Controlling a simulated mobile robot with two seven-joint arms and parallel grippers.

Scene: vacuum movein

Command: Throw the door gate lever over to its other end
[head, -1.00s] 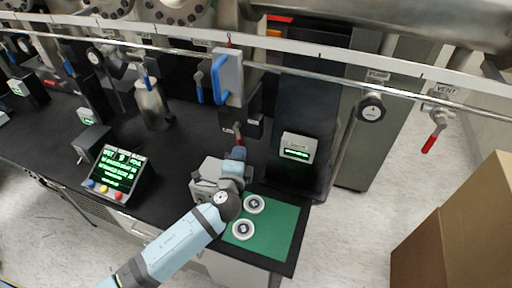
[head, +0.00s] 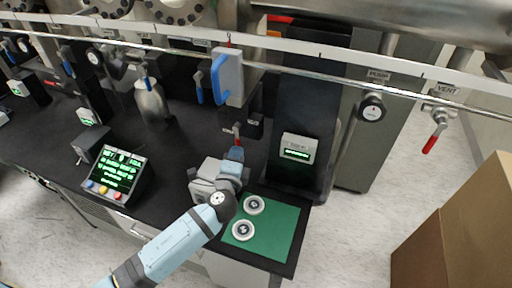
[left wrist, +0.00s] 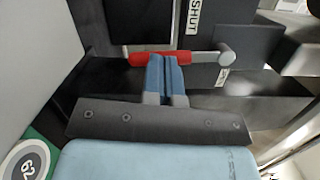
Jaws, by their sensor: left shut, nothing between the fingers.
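The gate lever is a short metal lever with a red grip (left wrist: 160,58). In the left wrist view it lies across the picture, with its pivot at the right beside a "SHUT" label (left wrist: 192,15). In the head view its red grip (head: 237,130) shows small below a dark block. My left gripper (left wrist: 163,62) is shut and empty. Its blue fingertips are right at the red grip; they seem to press against it, not around it. In the head view the left gripper (head: 236,152) is just below the lever. My right gripper is not in view.
A grey box with a blue handle (head: 219,80) is above the lever. A small display (head: 298,148) stands to the right. A green mat (head: 285,228) with two round white pieces lies in front. A screen console (head: 120,172) stands at the left. A metal rail crosses above the bench.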

